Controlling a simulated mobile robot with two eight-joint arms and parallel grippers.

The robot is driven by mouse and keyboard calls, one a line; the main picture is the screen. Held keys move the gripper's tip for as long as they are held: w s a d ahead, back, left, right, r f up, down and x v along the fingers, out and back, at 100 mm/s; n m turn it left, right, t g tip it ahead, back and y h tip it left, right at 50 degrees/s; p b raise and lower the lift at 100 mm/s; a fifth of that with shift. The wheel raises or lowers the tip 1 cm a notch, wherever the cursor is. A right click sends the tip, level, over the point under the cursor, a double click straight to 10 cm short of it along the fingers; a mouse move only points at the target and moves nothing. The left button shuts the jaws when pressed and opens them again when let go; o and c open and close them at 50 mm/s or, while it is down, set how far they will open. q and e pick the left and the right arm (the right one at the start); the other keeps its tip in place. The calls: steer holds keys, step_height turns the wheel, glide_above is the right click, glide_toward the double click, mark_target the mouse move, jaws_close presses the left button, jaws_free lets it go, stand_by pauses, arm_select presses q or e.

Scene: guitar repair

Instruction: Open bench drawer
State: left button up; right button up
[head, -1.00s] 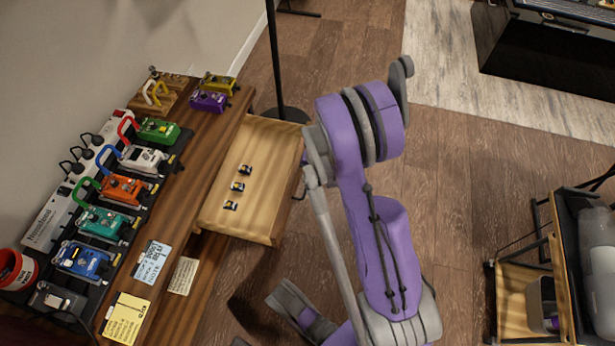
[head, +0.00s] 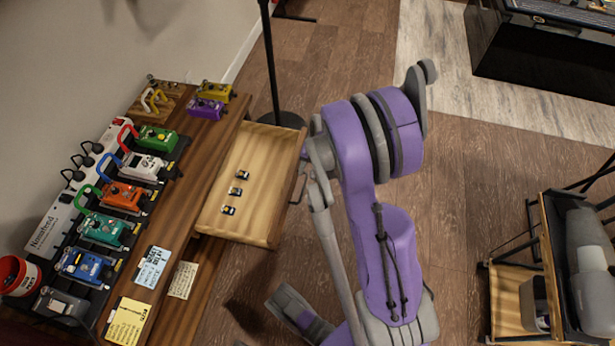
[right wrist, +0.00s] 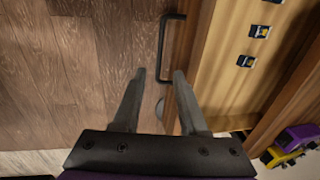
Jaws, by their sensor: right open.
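The bench drawer (head: 240,205) is pulled well out from the wooden bench (head: 190,215); its light wood inside shows. In the right wrist view, its dark bar handle (right wrist: 164,48) is on the drawer front (right wrist: 188,60). My right gripper (right wrist: 159,76) is open, with its fingers apart and nothing clamped. The handle's near end shows by the fingertips, mostly beyond them; I cannot tell if they touch. In the head view, my purple right arm largely hides that gripper, and the handle (head: 298,184) shows just left of the arm. My left gripper is not in view.
Several small dark items (head: 235,191) lie inside the drawer. Colourful pedals (head: 122,196) and paper notes (head: 152,267) are on the bench. A dark stand (head: 280,118) rises behind the drawer. A shelf unit (head: 515,300) is at right; the floor between is open.

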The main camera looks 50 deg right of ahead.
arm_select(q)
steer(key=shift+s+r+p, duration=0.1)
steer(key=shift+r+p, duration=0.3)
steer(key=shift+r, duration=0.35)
arm_select(e)
steer(key=shift+s+d+r, duration=0.1)
steer(key=shift+s+r, duration=0.05)
steer(key=shift+r, duration=0.8)
steer(key=shift+s+d+r, duration=0.1)
steer(key=shift+s+r, duration=0.05)
steer(key=shift+r, duration=0.75)
steer(key=shift+a, duration=0.1)
